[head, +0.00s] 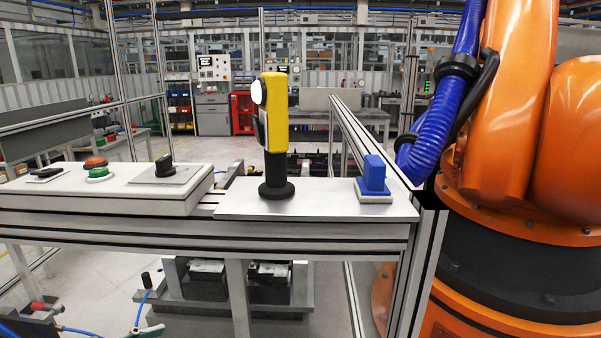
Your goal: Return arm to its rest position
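Neither of my grippers shows in the head view, and no part of my arms can be made out with certainty. A large orange industrial robot arm (505,120) stands at the right, close to the table's right end. A thick blue corrugated hose (440,120) runs down its left side. Its upper end is cut off by the top of the picture, so its tip is hidden. A yellow and black device (275,115) stands upright on a round black base on the table.
The grey table (305,208) carries a blue block-shaped switch (374,174), a black knob (166,164), a red button (95,162) and a green button (98,173). Metal frame posts (423,265) stand between the table and the orange arm. Several cabinets stand behind.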

